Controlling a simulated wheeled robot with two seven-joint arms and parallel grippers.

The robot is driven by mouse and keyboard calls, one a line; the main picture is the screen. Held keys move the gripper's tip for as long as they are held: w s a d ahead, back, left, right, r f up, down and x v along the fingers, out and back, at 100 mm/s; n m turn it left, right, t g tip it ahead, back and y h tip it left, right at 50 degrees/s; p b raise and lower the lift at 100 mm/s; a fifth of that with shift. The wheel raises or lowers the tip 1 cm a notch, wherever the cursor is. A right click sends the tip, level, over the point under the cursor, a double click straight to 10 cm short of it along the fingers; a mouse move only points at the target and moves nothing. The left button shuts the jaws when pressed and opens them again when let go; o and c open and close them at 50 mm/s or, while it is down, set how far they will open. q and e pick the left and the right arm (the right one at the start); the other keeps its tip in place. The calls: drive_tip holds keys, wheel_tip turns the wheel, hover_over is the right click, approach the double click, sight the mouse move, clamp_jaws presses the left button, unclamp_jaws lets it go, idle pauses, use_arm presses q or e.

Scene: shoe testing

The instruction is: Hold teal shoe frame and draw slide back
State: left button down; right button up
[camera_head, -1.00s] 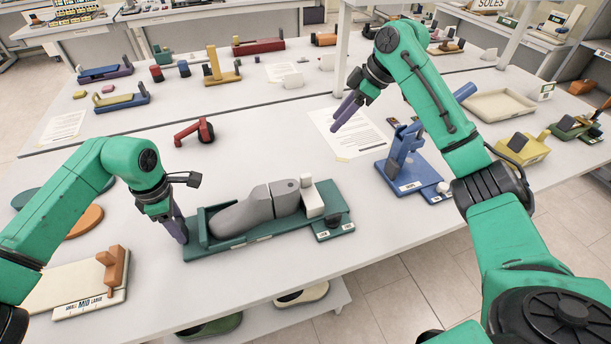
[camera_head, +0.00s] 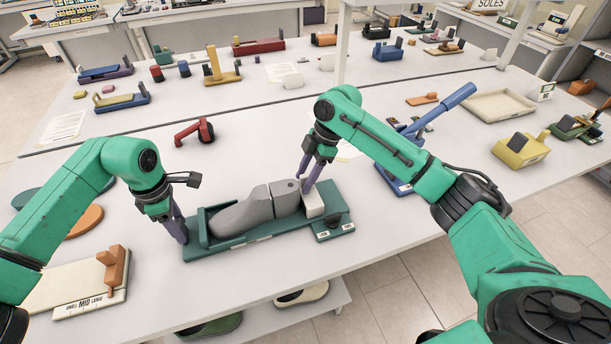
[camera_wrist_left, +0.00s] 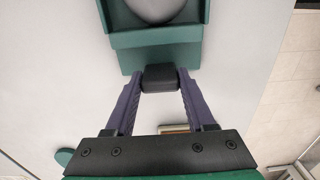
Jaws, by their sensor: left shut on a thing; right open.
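The teal shoe frame (camera_head: 262,240) lies on the white table with a grey shoe form (camera_head: 250,213) in it. My left gripper (camera_head: 182,238) is at the frame's left end. In the left wrist view, my left gripper (camera_wrist_left: 160,82) is shut on a dark block (camera_wrist_left: 160,77) at the end of the teal frame (camera_wrist_left: 155,40). A whitish slide block (camera_head: 313,205) stands at the frame's right end against the shoe form. My right gripper (camera_head: 309,183) is open, pointing down at the slide's top. Its fingers partly hide the slide, and I cannot tell whether they touch it.
A blue lever device (camera_head: 395,178) stands to the right, partly behind my right arm. A cream board with a brown block (camera_head: 112,270) lies at front left. A red tool (camera_head: 200,130) lies behind the frame. The table's front edge is close.

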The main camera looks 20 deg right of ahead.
clamp_jaws()
idle(1.4)
